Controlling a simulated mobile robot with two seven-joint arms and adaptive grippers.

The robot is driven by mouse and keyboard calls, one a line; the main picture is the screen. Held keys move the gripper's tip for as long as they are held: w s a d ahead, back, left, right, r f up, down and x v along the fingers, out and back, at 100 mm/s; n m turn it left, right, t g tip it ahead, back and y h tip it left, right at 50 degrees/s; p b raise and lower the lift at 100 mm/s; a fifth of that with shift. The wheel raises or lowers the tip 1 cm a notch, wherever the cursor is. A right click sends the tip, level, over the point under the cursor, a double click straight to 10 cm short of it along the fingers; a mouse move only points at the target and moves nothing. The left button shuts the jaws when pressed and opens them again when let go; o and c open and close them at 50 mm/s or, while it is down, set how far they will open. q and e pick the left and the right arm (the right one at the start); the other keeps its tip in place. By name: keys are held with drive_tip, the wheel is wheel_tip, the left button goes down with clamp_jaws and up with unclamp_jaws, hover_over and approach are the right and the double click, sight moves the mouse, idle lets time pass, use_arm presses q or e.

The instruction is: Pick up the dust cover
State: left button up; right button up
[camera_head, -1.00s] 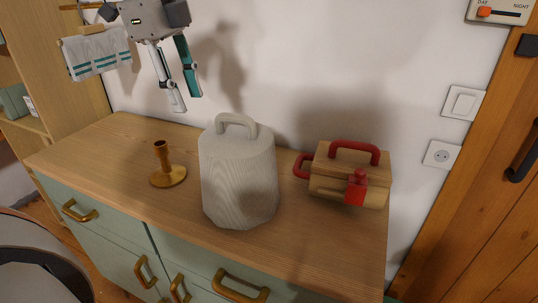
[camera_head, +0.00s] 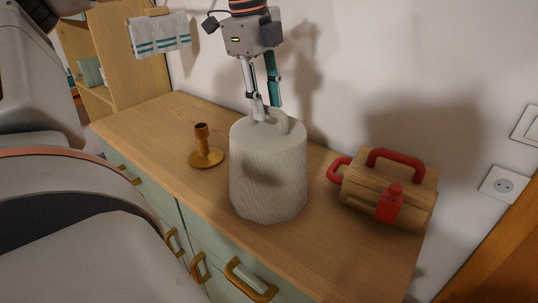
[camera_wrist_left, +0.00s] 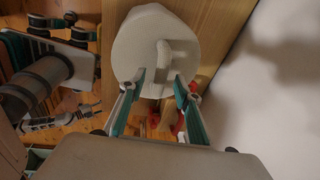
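The dust cover (camera_head: 268,175) is a pale grey, ribbed, bucket-like cover with a loop handle (camera_head: 284,121) on top. It stands upright on the wooden cabinet top. My left gripper (camera_head: 266,109) is just above it, pointing down, with its fingertips close to the handle. In the left wrist view the cover's top (camera_wrist_left: 141,38) shows ahead, and the handle (camera_wrist_left: 163,58) lies between the spread fingers of the left gripper (camera_wrist_left: 161,78). The fingers look apart, and I see no clear grip on the handle.
A brass candlestick (camera_head: 205,155) stands left of the cover. A wooden box with red handles (camera_head: 378,195) stands to the right. The cabinet top (camera_head: 150,125) is bare at the left. A striped towel (camera_head: 160,36) hangs behind, and the white wall is close behind the cabinet.

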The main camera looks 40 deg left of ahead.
use_arm(q)
drive_tip(key=shift+w+f, duration=0.2)
drive_tip(key=shift+f, duration=1.05)
clamp_jaws()
drive_tip(key=shift+d, duration=0.1)
use_arm(e)
drive_tip(key=shift+w, duration=0.1)
use_arm(q)
drive_tip(key=shift+r, duration=0.15)
